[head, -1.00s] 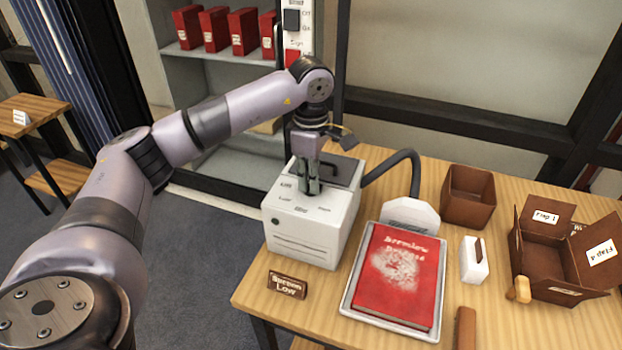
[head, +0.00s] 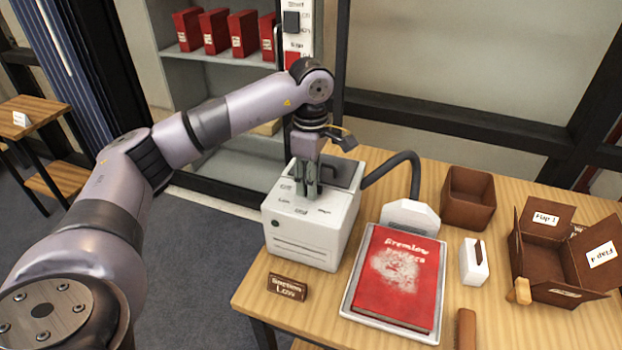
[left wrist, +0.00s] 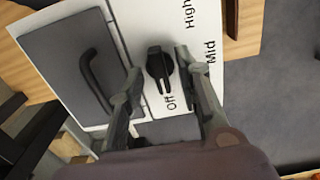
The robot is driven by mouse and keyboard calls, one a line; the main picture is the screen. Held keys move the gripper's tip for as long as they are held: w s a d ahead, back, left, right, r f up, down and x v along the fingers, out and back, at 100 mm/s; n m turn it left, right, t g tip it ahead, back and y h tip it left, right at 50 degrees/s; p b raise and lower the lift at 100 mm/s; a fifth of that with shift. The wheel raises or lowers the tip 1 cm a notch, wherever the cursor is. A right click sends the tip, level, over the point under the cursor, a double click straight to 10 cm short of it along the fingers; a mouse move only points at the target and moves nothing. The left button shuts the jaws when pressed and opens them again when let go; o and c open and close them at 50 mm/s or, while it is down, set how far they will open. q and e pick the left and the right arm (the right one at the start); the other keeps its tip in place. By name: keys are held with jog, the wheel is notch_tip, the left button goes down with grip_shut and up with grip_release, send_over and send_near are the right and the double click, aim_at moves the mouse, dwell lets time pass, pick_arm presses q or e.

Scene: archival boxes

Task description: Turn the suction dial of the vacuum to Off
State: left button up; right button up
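The vacuum (head: 300,245) is a white box on the table with a dark lid panel and a grey hose. Its dial (left wrist: 158,66) is a black knob in the left wrist view, with the labels Off (left wrist: 172,102), Mid (left wrist: 212,50) and High (left wrist: 188,13) around it. The knob's narrow end lies towards Off. My left gripper (left wrist: 157,72) is open, with one fingertip on each side of the dial and gaps showing. In the head view my left gripper (head: 306,190) points down at the vacuum's top and hides the dial. My right gripper is not in view.
A sign reading Suction Low (head: 288,287) stands before the vacuum. A red book (head: 397,280) lies on a tray to its right. Brown boxes (head: 467,200), a white holder (head: 474,262) and a brush (head: 466,328) stand farther right. The hose (head: 405,160) arches behind the book.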

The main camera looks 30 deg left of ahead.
pick_arm(q)
notch_tip(320, 180, up, 12)
dwell(0.4)
jog(key=shift+f, duration=0.1)
dwell(0.5)
